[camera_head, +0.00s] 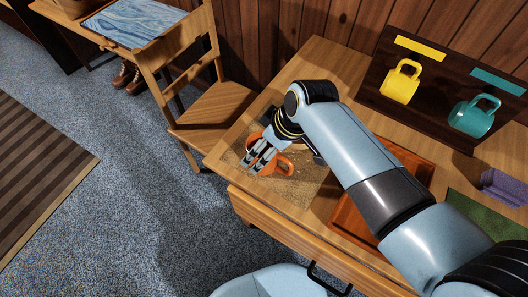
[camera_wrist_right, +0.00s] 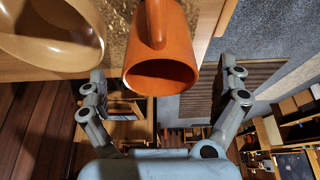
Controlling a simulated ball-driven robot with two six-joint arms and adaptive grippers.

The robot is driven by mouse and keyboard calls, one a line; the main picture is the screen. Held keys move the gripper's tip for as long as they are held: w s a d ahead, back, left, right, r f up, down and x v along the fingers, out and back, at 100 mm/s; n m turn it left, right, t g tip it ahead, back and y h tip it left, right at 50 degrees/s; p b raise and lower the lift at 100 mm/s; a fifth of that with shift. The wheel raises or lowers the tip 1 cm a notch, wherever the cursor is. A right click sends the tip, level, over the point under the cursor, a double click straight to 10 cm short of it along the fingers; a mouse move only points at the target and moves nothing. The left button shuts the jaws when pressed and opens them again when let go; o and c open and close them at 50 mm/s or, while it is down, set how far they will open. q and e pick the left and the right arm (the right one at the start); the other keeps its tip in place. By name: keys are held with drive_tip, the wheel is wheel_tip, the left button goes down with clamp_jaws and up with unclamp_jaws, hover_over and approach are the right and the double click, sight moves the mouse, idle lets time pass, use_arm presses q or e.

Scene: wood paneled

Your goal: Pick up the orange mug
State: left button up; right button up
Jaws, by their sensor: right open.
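The orange mug (camera_head: 284,168) is on a speckled cork-like mat (camera_head: 295,190) at the left end of the wooden table. My right gripper (camera_head: 257,163) is over it from above and hides part of it. In the right wrist view the orange mug (camera_wrist_right: 162,60) shows its open rim and its handle, between the two spread fingers of my right gripper (camera_wrist_right: 160,80). Both fingers look apart from the mug, with a gap on each side. My right gripper is open and empty. My left gripper is not in view.
A dark board holds a yellow mug (camera_head: 401,82) and a teal mug (camera_head: 475,116). A reddish wooden tray (camera_head: 412,160) lies under my right arm. A purple container (camera_head: 505,187) is at right. A tan round dish (camera_wrist_right: 50,40) is beside the mug. A wooden chair (camera_head: 212,108) stands left.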

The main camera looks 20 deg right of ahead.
drive_tip(key=shift+x, duration=0.75)
drive_tip(key=c, duration=1.3)
drive_tip(key=shift+c, duration=0.8)
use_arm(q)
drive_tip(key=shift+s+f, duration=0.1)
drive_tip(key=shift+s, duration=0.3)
use_arm(e)
drive_tip(key=shift+r, duration=0.1)
